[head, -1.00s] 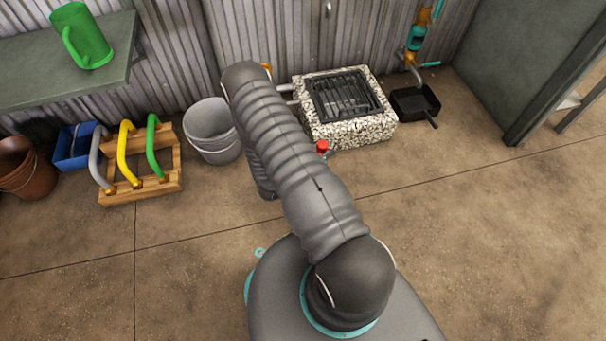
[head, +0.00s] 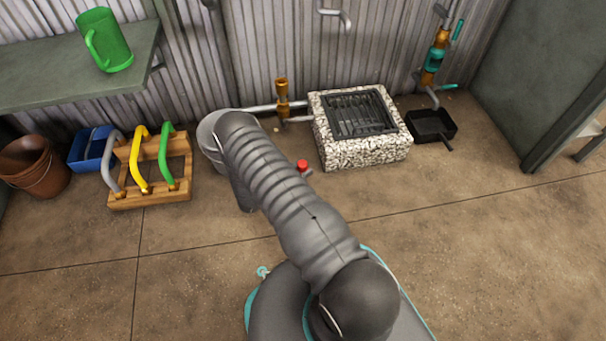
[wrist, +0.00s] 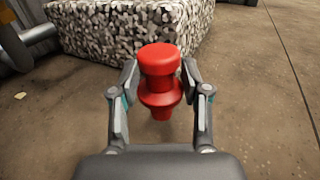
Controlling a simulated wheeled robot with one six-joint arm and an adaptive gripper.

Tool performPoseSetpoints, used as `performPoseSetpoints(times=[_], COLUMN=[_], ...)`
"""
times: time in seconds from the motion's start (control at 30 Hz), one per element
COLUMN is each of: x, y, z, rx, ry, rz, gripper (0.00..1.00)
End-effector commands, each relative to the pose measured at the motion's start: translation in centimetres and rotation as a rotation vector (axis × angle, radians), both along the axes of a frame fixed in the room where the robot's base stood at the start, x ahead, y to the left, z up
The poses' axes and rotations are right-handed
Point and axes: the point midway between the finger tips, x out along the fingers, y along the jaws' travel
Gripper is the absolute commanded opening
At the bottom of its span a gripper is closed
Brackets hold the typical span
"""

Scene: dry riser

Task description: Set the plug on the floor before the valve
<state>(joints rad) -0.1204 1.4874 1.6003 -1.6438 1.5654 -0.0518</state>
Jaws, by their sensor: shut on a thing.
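The red plug (wrist: 160,80) is upright between the two fingers of my gripper (wrist: 161,102) in the wrist view, and the gripper is shut on it. In the head view only the red plug top (head: 302,165) shows beside my arm, left of the stone-sided block. My arm hides most of the gripper there. I cannot tell whether the plug's lower end touches the floor. A brass fitting (head: 282,98) with an open top stands on the wall pipe behind the plug. A brass and teal valve (head: 434,60) is on the wall pipe at the right.
The speckled block (head: 365,155) with a dark grate stands right of the plug. A black pan (head: 433,124) lies beyond it. A grey bucket (head: 212,140) is partly behind my arm. A wooden rack (head: 150,198) with coloured handles stands left. The front floor is clear.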

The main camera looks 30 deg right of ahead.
Motion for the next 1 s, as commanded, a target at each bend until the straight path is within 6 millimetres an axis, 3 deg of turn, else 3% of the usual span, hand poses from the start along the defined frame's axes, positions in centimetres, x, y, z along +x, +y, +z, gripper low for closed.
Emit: performPoseSetpoints(times=[0.2,0.6,0.63,0.7,1.0], x=[-0.1,0.0,0.0,0.0,0.0], y=[0.0,0.0,0.1,0.1,0.1], z=[-3.0,-3.3,-3.3,-3.3,-3.2], rx=[0.000,0.000,0.000,0.000,0.000], ry=[0.001,0.001,0.000,0.000,0.000], rz=[0.001,0.002,0.002,0.002,0.002], gripper=[0.23,0.23,0.54,0.71,0.72])
